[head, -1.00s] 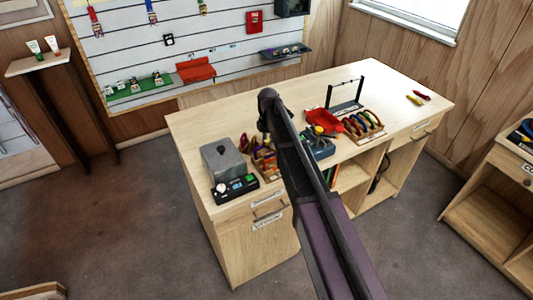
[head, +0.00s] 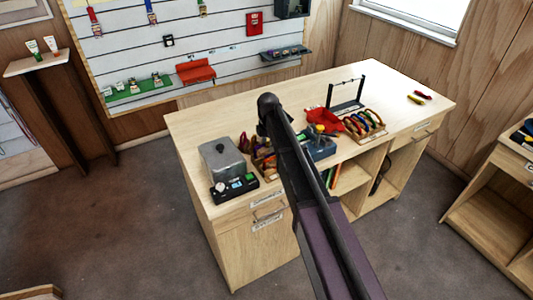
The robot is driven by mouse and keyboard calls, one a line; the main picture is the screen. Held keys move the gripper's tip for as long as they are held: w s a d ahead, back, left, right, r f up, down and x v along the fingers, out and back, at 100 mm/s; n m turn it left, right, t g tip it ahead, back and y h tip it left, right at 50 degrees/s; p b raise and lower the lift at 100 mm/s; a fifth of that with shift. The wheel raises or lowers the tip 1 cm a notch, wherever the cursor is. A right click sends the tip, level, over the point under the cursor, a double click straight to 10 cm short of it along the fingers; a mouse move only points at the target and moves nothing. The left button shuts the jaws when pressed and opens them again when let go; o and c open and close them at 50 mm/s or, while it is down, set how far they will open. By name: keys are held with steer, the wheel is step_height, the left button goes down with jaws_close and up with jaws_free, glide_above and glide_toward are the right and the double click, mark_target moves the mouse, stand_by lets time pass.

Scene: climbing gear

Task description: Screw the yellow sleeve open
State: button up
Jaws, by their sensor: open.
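A small yellow part (head: 319,128) shows on top of a blue-grey fixture (head: 322,147) on the workbench, just right of my arm. It is too small to tell whether it is the yellow sleeve, or how far it is screwed. My gripper (head: 262,131) hangs from the arm's end over the bench, left of the fixture and apart from it. It is open; its fingertips are small and dark here, and I see nothing held in it. My arm hides part of the bench and the fixture's left side.
A grey lidded box (head: 222,160) and a black device (head: 235,188) stand at the bench's left. A wooden tray (head: 264,166) is near my gripper. A red tray (head: 322,116), a rack of colourful carabiners (head: 364,125) and a black stand (head: 346,104) sit right. The back left is clear.

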steer(key=shift+w+a, duration=0.4)
steer(key=shift+w, duration=0.25)
stand_by(0.7)
steer(key=shift+r+p, duration=1.4)
steer(key=shift+r, duration=0.05)
steer(key=shift+s, duration=0.1)
steer(key=shift+s+d, duration=0.45)
steer(key=shift+s, duration=0.1)
steer(key=shift+f, duration=0.1)
stand_by(0.4)
steer(key=shift+a+f+b, duration=0.1)
steer(key=shift+f+b, duration=1.25)
steer(key=shift+b, duration=0.1)
steer(key=shift+w+a, duration=0.4)
steer(key=shift+w, duration=0.2)
steer(key=shift+r+p, duration=1.4)
steer(key=shift+s, duration=0.1)
stand_by(0.4)
